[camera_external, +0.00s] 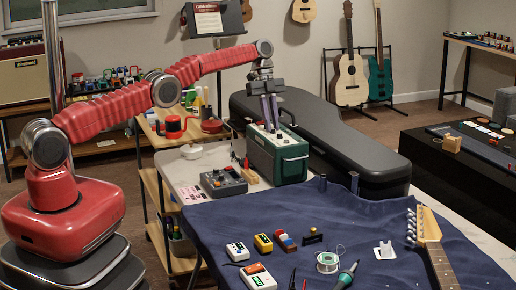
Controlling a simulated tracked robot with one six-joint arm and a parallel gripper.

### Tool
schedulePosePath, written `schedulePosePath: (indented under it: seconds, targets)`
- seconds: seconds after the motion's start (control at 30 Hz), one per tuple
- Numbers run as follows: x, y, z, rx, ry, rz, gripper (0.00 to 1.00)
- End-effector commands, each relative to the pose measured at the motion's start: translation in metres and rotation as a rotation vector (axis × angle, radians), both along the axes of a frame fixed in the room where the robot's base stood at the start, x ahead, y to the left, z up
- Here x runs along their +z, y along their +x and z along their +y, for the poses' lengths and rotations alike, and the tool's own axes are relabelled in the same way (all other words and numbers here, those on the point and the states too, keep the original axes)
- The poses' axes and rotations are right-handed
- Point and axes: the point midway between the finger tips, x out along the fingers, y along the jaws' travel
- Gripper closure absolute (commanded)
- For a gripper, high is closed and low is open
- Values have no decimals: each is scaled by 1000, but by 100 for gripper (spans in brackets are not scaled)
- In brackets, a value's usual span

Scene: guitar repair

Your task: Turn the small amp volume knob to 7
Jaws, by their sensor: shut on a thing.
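The small amp (291,163) is a dark green box with a handle and a panel of small knobs on its top. It stands on the workbench, left of the middle of the bench's back edge. My gripper (271,128) points down at the amp's top panel, with its fingers at the panel's left part. It is shut on a knob there, most likely the volume knob. The fingers hide that knob, and its pointer and the panel's numbers are too small to read.
A grey control box (223,182) stands left of the amp. A black guitar case (330,135) lies close behind it. A blue cloth (300,215) in front bears pedals, a solder spool (328,262) and a guitar neck (440,262). A red mug-like pot (173,127) stands on the cart at left.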

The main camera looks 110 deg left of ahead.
Motion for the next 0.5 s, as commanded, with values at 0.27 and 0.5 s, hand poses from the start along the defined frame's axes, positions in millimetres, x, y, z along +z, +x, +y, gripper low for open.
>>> schedulePosePath:
  seconds: [0.27, 0.5]
  targets:
    - [-1, 0, 0, 1, 0, 2, 82]
    - [0, 0, 0, 1, -1, 1, 67]
